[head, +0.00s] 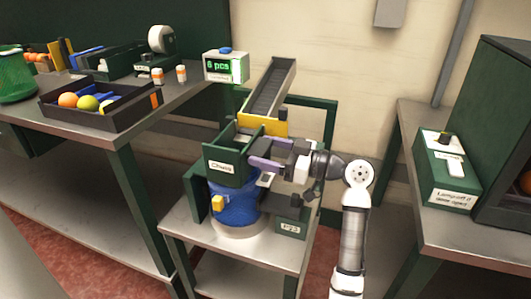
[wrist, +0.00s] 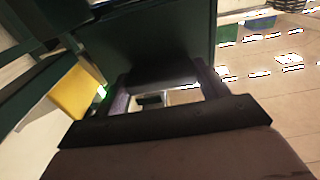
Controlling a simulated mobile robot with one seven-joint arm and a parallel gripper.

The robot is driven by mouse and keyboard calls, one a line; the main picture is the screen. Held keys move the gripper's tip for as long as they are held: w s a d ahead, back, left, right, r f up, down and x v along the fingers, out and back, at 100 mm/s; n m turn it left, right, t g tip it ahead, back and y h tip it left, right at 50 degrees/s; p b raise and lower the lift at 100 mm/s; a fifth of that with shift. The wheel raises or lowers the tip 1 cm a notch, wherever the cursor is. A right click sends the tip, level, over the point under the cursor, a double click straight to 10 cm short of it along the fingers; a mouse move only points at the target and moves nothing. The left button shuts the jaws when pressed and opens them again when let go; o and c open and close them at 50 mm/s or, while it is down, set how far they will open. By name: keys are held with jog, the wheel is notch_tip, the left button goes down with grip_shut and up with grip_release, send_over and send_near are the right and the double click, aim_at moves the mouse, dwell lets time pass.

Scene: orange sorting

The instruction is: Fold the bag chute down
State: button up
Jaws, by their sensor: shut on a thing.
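The bag chute (head: 229,168), a dark green box with a white label, stands upright above a blue mesh bag (head: 232,203) on the small metal stand. My gripper (head: 258,152) comes in from the right, its purple fingers at the chute's right side. In the wrist view the fingers of my gripper (wrist: 165,90) are spaced apart on either side of a dark part of the chute (wrist: 150,42). The fingers are shut on the chute; the exact contact is dark and partly hidden.
A grey sloped ramp (head: 270,88) with a yellow plate (head: 262,124) stands behind the chute. A display (head: 226,66) reads "8 pcs". A tray of fruit (head: 100,122) sits on the left table. A labelled green box (head: 447,172) stands on the right table.

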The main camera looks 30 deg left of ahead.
jog(key=shift+f, duration=0.3)
jog(key=o, duration=1.2)
jog(key=shift+o, duration=0.9)
jog(key=shift+r, duration=0.1)
jog(key=shift+d, duration=0.1)
jog(key=v, duration=0.7)
jog(key=shift+d+b, duration=0.2)
jog(key=shift+b, duration=0.2)
jog(key=shift+w, duration=0.1)
